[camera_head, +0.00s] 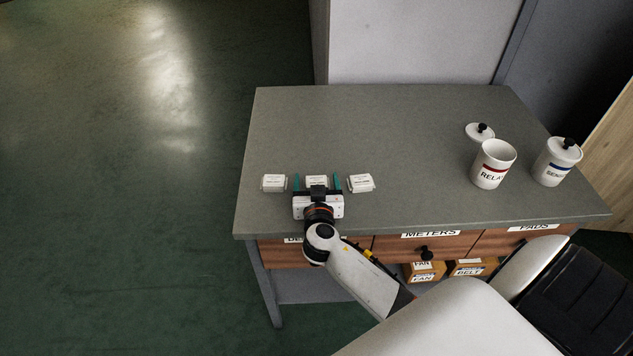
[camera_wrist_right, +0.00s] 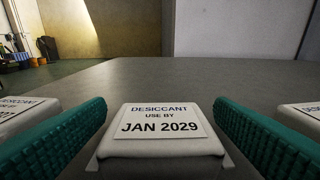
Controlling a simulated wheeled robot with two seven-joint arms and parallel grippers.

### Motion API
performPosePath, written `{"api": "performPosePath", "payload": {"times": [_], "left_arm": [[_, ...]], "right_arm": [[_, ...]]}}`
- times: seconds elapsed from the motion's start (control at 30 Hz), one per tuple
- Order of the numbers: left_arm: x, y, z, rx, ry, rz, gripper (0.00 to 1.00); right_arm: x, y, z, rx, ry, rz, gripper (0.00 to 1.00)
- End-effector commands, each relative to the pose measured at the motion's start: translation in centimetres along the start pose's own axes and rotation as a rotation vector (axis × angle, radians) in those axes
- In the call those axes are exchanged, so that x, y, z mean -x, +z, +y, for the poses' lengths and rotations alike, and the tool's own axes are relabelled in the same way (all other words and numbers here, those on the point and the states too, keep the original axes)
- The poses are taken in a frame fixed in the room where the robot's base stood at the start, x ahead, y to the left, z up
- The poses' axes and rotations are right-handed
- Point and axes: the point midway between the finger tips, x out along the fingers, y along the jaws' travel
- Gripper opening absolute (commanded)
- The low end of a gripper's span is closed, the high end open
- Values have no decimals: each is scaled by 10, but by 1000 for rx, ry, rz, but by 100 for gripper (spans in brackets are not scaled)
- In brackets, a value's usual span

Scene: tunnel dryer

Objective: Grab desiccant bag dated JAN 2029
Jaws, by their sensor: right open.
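Three white desiccant bags stand in a row near the front left of the grey table (camera_head: 380,130). The middle bag (camera_head: 316,181) reads "DESICCANT USE BY JAN 2029" in the right wrist view (camera_wrist_right: 161,135). My right gripper (camera_head: 317,182) is open, with one green finger on each side of this bag and a gap at both sides. The left bag (camera_head: 273,183) and the right bag (camera_head: 361,183) lie outside the fingers. In the wrist view, the left neighbour (camera_wrist_right: 20,112) and the right neighbour (camera_wrist_right: 302,115) show only in part. My left gripper is not in view.
An open white jar (camera_head: 492,168) marked "RELA..." stands at the right, its lid (camera_head: 479,131) behind it. A lidded jar (camera_head: 557,163) stands farther right. Drawers, one labelled METERS (camera_head: 430,234), are under the table's front edge. The table's middle and back are clear.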

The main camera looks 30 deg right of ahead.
Motion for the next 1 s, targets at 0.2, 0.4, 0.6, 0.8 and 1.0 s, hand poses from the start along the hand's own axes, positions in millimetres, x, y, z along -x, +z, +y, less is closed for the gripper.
{"api": "performPosePath", "payload": {"times": [0.2, 0.4, 0.6, 0.8, 1.0], "left_arm": [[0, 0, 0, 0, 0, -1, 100], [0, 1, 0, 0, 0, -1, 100], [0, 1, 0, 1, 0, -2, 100], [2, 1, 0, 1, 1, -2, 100], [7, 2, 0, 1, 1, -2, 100]], "right_arm": [[0, 0, 0, 0, 0, 0, 62], [1, 0, 0, -1, 0, 1, 30], [1, 0, 0, -1, 0, 0, 28], [3, 18, 0, -6, 0, -2, 28], [9, 59, 0, -6, 0, -3, 28]]}}
